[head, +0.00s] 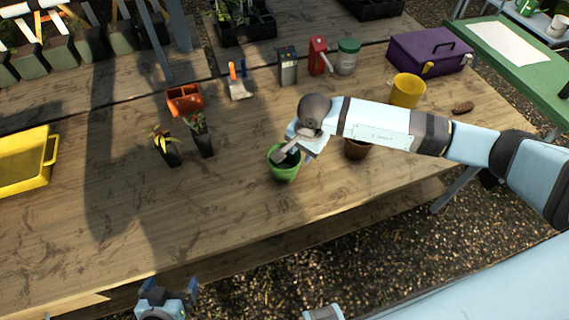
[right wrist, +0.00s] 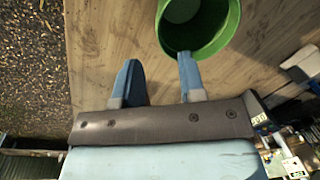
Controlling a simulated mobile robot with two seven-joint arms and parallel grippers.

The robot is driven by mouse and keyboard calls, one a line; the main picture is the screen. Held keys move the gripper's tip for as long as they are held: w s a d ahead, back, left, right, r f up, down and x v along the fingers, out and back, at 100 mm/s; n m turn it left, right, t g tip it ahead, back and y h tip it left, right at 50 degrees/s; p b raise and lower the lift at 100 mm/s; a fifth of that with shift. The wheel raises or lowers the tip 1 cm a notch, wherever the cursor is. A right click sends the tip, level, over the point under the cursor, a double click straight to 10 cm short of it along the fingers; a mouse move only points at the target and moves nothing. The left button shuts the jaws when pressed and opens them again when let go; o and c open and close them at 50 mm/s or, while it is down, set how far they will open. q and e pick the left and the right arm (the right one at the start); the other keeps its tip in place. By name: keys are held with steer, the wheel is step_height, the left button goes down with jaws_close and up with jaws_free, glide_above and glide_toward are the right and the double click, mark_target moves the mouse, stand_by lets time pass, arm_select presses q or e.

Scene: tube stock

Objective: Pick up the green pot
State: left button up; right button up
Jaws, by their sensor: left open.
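The green pot (head: 284,174) stands upright on the wooden table near its front edge. In the right wrist view the green pot (right wrist: 229,38) shows at the top, with its open mouth and dark inside in view. My right gripper (head: 290,153) is at the pot's rim. In the right wrist view its fingers (right wrist: 157,70) are apart with nothing visible between them; one finger's tip overlaps the pot's near rim and the other is off to the side. I cannot tell whether they touch. My left gripper (head: 169,289) is open and empty at the bottom, away from the pot.
A brown pot (head: 355,149) is partly hidden behind my right arm. Two small potted plants (head: 165,150) (head: 201,138) stand left of the green pot. A yellow mug (head: 406,90), purple toolbox (head: 430,53) and yellow tray (head: 25,165) are farther off. The table's front left is clear.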

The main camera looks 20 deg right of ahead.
mark_target(297, 165)
steer(key=f, duration=0.2)
steer(key=f+p, duration=0.1)
steer(key=f, duration=0.1)
steer(key=w+a+f, duration=0.1)
steer(key=f, duration=0.1)
steer(key=shift+f+p, duration=0.35)
steer(key=shift+p, duration=0.05)
steer(key=shift+f, duration=0.5)
jaws_close()
